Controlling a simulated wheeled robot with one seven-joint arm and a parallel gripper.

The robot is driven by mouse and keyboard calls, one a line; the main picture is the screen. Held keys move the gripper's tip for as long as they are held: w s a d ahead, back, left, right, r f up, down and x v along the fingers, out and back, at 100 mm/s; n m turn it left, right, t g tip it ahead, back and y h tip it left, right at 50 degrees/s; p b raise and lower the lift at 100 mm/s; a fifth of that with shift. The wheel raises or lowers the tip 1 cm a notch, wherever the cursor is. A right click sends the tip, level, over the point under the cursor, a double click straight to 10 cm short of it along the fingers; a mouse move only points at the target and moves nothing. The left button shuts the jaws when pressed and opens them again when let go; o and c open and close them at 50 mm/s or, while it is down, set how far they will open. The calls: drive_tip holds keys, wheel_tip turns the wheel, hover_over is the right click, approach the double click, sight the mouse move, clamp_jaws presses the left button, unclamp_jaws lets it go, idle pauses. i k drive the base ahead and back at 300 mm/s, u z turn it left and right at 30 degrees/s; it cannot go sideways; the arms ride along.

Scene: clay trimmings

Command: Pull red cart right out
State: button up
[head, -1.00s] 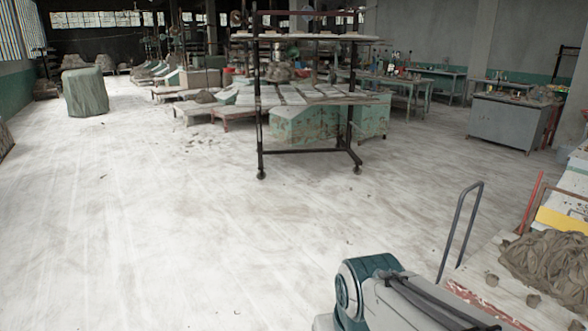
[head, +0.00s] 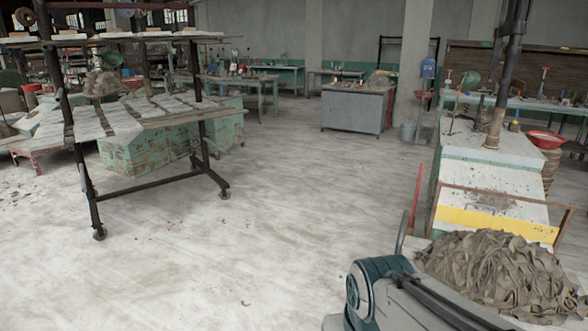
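No whole red cart shows clearly in the head view. A slim red upright bar (head: 417,199) stands at the right, left of the white and yellow workbench, and may be part of a cart. A dark grey bar (head: 402,231) rises just behind my arm, its lower end hidden. A large heap of grey-brown clay trimmings (head: 498,270) lies at the lower right; my arm hides part of what bears it. My arm covers the bottom right middle. My gripper is out of view.
A dark wheeled rack (head: 150,186) with shelves stands at the left. A white workbench with a yellow strip (head: 500,223) stands at the right, with a red bowl (head: 546,139) beyond. A grey cabinet (head: 354,110) is at the back. The pale floor (head: 290,220) between is open.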

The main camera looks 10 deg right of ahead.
sight(518, 281)
drive_tip(key=z, duration=0.55)
drive_tip(key=i, duration=1.5)
drive_tip(key=z, duration=0.55)
